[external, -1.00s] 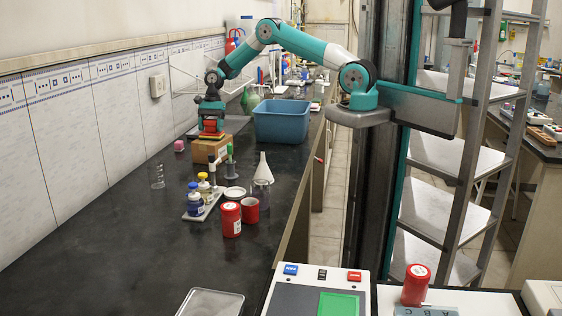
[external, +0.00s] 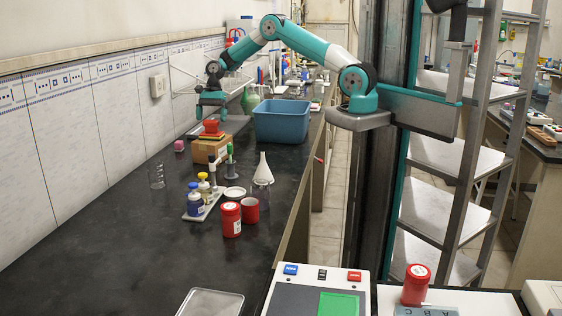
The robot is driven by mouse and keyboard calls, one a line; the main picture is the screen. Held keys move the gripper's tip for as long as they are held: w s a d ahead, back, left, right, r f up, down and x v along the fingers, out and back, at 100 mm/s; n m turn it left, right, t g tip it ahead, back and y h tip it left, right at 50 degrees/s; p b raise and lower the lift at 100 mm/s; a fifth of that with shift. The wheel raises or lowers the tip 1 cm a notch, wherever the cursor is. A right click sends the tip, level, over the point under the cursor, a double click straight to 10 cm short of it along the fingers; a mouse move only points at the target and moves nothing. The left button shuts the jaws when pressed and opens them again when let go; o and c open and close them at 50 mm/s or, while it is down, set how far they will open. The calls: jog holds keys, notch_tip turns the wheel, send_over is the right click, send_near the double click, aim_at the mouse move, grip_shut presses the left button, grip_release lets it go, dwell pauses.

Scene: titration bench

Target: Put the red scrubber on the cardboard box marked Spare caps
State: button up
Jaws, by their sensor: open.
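The red scrubber (external: 211,127) rests on top of the brown cardboard box (external: 209,150) on the dark bench. The box's marking is too small to read. My gripper (external: 210,112) is open and empty, just above the scrubber. A small gap seems to show between the fingertips and the scrubber.
A blue tub (external: 281,121) stands right of the box. A pink block (external: 179,145) lies to its left. In front are a rack of small bottles (external: 202,203), a white funnel (external: 263,168), a glass beaker (external: 157,176) and red containers (external: 231,219). The left bench front is clear.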

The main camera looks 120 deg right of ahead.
jog(key=v, duration=0.8)
jog(key=w+a+r+n, duration=0.4)
jog(key=w+a+n, duration=0.1)
jog(key=a, duration=0.5)
jog(key=w+a+r+n, duration=0.4)
jog(key=w+a, duration=0.1)
jog(key=a, duration=0.5)
jog(key=a+r+n+g, duration=0.15)
jog(key=a+n, duration=0.25)
jog(key=a, duration=0.4)
jog(key=a+r+n, duration=0.2)
jog(key=a+n, duration=0.1)
jog(key=a, duration=0.6)
jog(key=s+a+r+n+y, duration=0.1)
jog(key=s+a+n, duration=0.35)
jog(key=a, duration=0.35)
jog(key=s+a+r+n, duration=0.1)
jog(key=s+a+n, duration=0.35)
jog(key=a, duration=0.25)
jog(key=s+a+f+n+g, duration=0.1)
jog(key=s+a+n, duration=0.3)
jog(key=s, duration=0.4)
jog(key=s+a+f+n, duration=0.1)
jog(key=s+a+n, duration=0.3)
jog(key=s, duration=0.3)
jog(key=shift+s+f+n+g, duration=0.25)
jog(key=shift+s+n+g, duration=0.1)
jog(key=shift+n, duration=0.25)
jog(key=shift+a, duration=0.15)
